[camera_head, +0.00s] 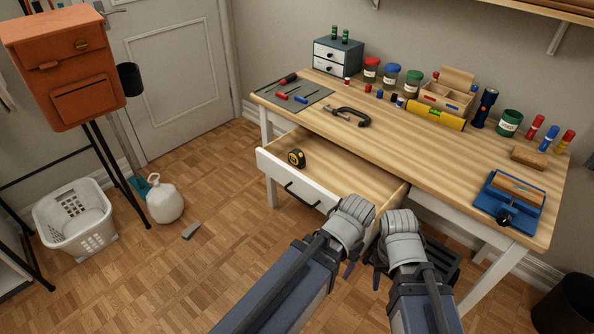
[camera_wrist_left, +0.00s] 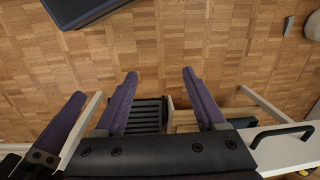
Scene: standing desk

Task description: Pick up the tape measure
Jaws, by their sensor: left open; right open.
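The tape measure (camera_head: 296,158), yellow and black, sits in the open desk drawer (camera_head: 330,162), toward its left end. In the left wrist view, a small yellow and black patch at the lower right edge looks like the tape measure (camera_wrist_left: 306,172), mostly cut off. My left gripper (camera_wrist_left: 160,73) is open and empty, its two purple fingers apart. In the head view it is largely hidden by its wrist, near the drawer's right end, clear of the tape measure. My right gripper (camera_head: 378,272) is open beside it, lower right of the drawer, partly hidden by its wrist.
The drawer front has a black handle (camera_head: 302,196). A dark slatted crate (camera_wrist_left: 148,115) stands below.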

